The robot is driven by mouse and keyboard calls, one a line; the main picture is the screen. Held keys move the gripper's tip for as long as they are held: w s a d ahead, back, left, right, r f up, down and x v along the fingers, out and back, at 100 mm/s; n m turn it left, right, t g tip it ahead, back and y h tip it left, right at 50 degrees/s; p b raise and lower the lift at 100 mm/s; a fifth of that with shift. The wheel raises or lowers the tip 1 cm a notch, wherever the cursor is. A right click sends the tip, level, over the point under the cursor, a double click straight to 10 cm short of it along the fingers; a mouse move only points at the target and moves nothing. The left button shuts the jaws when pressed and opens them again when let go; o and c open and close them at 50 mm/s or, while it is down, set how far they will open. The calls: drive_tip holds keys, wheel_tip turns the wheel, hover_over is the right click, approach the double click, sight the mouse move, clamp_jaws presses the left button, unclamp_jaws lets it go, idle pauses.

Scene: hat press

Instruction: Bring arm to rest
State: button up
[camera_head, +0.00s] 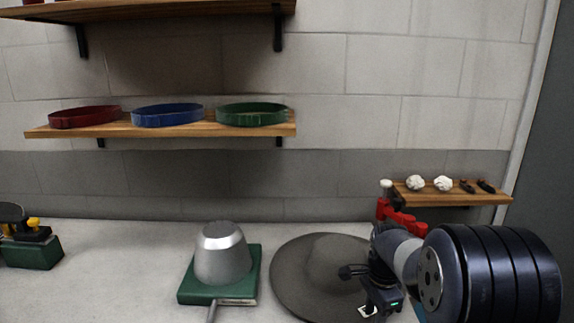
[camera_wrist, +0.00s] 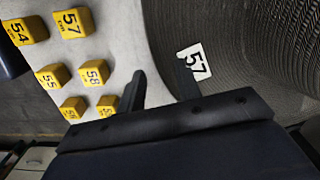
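My gripper (camera_head: 357,291) is at the right side of a grey wide-brimmed hat (camera_head: 300,275) on the counter. In the wrist view my gripper (camera_wrist: 160,82) has its two dark fingers apart, with nothing between them. A white tag marked 57 (camera_wrist: 195,58) shows against the woven brim (camera_wrist: 240,50), beside the right finger. I cannot tell whether the tag touches the finger. The tag's white edge also shows below the gripper in the head view (camera_head: 367,311). My arm hides part of the hat's right side.
A metal hat block (camera_head: 222,255) stands on a green base (camera_head: 252,275) left of the hat. Several yellow numbered blocks (camera_wrist: 93,72) lie near the brim. Red, blue and green bands (camera_head: 252,114) sit on a wall shelf (camera_head: 180,128). A small shelf (camera_head: 455,197) is behind my arm.

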drive_tip(key=shift+f, duration=0.1)
drive_tip(key=shift+f, duration=0.25)
wheel_tip(320, 180, up, 11)
wheel_tip(320, 180, down, 11)
wheel_tip(320, 180, up, 15)
drive_tip(key=p, duration=1)
drive_tip(key=shift+f, duration=0.2)
drive_tip(key=shift+f, duration=0.1)
